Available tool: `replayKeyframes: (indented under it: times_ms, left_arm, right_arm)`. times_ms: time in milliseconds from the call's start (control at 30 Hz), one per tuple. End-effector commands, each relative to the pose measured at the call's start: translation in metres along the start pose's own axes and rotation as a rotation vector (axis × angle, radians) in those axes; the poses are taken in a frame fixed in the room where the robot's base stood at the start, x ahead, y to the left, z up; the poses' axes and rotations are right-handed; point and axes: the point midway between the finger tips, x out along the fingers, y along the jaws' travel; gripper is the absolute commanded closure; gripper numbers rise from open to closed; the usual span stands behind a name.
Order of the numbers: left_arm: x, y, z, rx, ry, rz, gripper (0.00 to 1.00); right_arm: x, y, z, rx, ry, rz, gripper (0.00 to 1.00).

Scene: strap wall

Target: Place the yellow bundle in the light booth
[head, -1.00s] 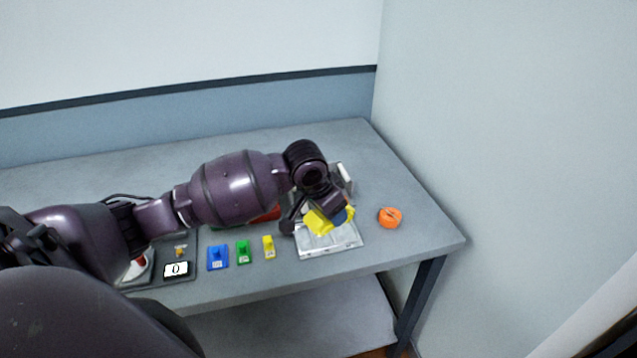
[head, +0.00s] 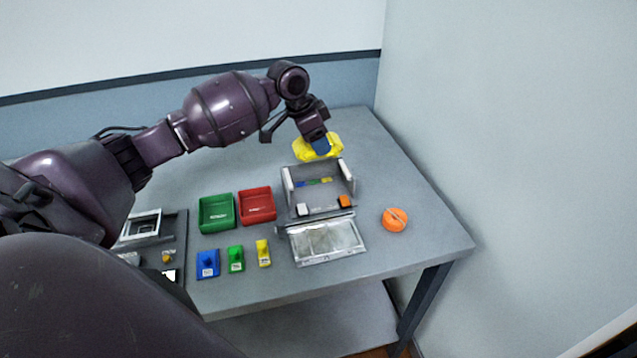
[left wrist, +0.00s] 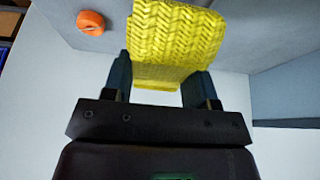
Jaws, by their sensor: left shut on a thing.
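The yellow bundle (head: 318,147) is a woven, ribbed strap piece. It is held in my left gripper (head: 320,143), which is shut on it. In the left wrist view the bundle (left wrist: 180,38) sits between the two fingers (left wrist: 158,80). What I take for the light booth (head: 289,190) is a grey box with upright side walls and a coloured strip inside. Its front panel (head: 327,240) lies flat on the table. The bundle shows just beyond the booth's back edge, apparently above the table; its exact height is hard to tell. My right gripper is out of view.
An orange roll (head: 395,219) lies right of the booth. A green tray (head: 216,213) and a red tray (head: 257,205) stand to its left. Blue (head: 208,264), green (head: 236,259) and yellow (head: 263,253) blocks stand in front of them. A wall rises on the right.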

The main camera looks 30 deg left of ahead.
Motion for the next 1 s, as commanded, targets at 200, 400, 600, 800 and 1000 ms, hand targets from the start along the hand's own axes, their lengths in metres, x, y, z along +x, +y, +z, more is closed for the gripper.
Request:
replayKeyframes:
  times_ms: [200, 400, 600, 800, 1000]
  left_arm:
    - [0.045, 0.001, 0.019, -0.002, -0.003, 0.002, 0.71]
    - [0.065, 0.000, 0.027, -0.001, -0.001, 0.000, 0.71]
    - [0.075, 0.000, 0.031, -0.001, 0.000, 0.000, 0.71]
    - [0.103, 0.001, 0.043, -0.002, -0.003, 0.001, 0.71]
    - [0.121, 0.000, 0.050, -0.001, 0.000, -0.001, 0.71]
  right_arm:
    - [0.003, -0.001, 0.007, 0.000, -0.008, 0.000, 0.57]
    - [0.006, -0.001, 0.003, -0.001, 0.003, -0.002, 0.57]
    - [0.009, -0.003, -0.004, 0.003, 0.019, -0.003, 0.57]
    - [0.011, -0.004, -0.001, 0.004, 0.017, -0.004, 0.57]
    - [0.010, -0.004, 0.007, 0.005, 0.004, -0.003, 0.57]
